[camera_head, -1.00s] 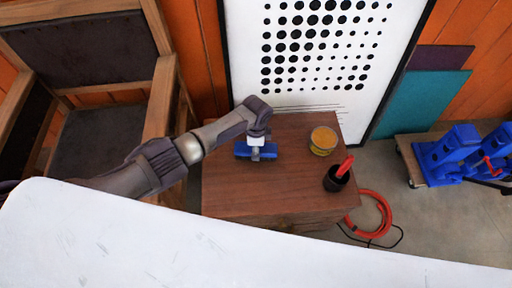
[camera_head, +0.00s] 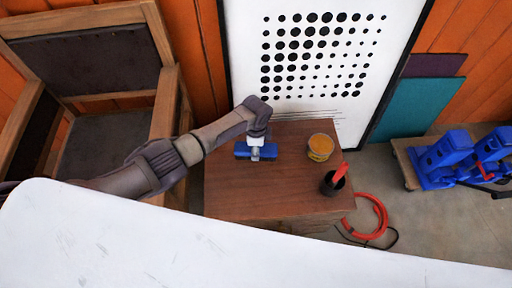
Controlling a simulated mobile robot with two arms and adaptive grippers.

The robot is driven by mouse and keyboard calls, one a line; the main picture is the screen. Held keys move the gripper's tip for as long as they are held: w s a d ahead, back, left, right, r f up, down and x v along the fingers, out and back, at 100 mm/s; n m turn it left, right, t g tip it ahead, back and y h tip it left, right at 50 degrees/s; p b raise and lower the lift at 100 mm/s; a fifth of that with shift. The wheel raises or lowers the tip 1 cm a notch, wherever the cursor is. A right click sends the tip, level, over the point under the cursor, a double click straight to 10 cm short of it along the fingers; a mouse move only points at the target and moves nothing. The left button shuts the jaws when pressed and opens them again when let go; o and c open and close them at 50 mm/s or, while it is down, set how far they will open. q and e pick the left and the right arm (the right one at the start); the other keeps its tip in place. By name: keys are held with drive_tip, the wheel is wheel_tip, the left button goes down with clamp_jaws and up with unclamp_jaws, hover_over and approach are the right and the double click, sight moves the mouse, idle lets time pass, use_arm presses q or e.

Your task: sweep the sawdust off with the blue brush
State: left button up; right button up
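My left arm reaches in from the left over a brown wooden cabinet top (camera_head: 270,195). My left gripper (camera_head: 256,143) is at the back left of that top and appears shut on the blue brush (camera_head: 243,151). The brush's blue block lies crosswise below the fingers, at or close to the surface. Whether its bristles touch the wood cannot be told. I cannot make out any sawdust on the wood. My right gripper is not in view.
A jar with yellow-orange contents (camera_head: 320,147) stands right of the brush. A dark cup (camera_head: 333,185) with a red-handled item stands nearer the front right. A white table (camera_head: 200,245) fills the foreground. A wooden chair (camera_head: 165,110) stands left.

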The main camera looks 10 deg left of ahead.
use_arm(q)
wheel_tip(320, 180, up, 3)
drive_tip(key=p, duration=0.3)
drive_tip(key=shift+r, duration=0.1)
